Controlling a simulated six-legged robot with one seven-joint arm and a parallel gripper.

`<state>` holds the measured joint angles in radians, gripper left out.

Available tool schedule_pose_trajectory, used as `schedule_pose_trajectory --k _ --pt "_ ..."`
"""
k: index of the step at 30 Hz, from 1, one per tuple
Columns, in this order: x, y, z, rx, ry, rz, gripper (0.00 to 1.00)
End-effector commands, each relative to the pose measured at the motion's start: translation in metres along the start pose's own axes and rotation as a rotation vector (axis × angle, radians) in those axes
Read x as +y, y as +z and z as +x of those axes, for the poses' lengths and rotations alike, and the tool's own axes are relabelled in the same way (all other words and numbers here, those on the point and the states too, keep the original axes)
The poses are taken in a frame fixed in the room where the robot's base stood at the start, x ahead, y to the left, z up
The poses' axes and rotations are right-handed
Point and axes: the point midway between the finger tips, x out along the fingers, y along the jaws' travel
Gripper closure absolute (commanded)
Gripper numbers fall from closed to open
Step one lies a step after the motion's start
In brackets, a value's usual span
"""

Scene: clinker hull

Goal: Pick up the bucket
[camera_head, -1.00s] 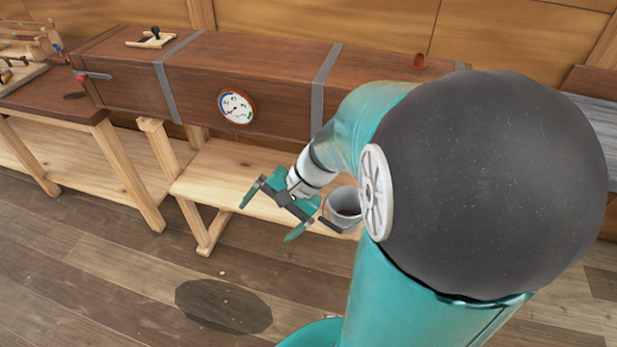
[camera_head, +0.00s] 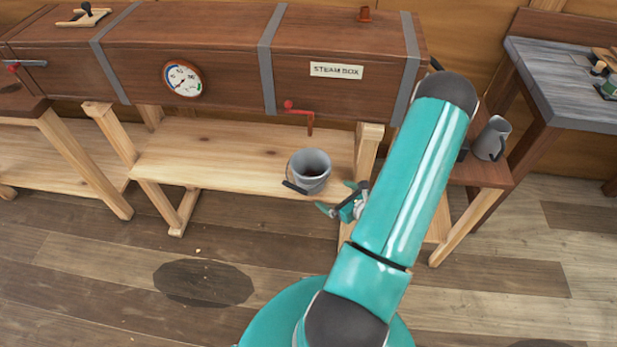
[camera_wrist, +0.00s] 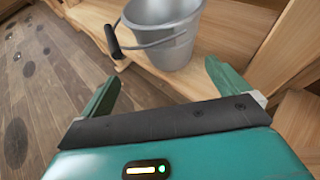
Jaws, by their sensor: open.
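A grey metal bucket (camera_head: 311,166) stands upright on the pale wooden shelf under the steam box, near the shelf's right end. Its wire handle hangs down at the front left, with a dark grip on it. In the wrist view the bucket (camera_wrist: 166,40) is beyond the fingers, with its handle and black grip at its left. My gripper (camera_head: 340,201) is just right of and in front of the bucket, near the shelf edge. In the wrist view my gripper (camera_wrist: 165,85) has its fingers wide apart with nothing between them.
The steam box (camera_head: 230,60) runs above the shelf (camera_head: 215,155), with a red-handled valve (camera_head: 300,110) hanging over the bucket. A wooden leg (camera_head: 366,150) stands right of the bucket. A grey jug (camera_head: 492,138) is on a side shelf at right. A dark patch (camera_head: 203,282) marks the floor.

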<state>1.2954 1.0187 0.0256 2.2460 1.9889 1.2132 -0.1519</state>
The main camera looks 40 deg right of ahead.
Motion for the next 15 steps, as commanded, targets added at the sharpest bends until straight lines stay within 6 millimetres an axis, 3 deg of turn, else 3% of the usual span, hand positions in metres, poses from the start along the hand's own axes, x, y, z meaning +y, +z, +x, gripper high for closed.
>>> schedule_pose_trajectory --k 5,15 --pt "-0.008 -0.016 0.003 0.008 -0.047 0.042 0.0" --pt "-0.01 -0.016 0.065 0.008 -0.044 0.04 0.0"
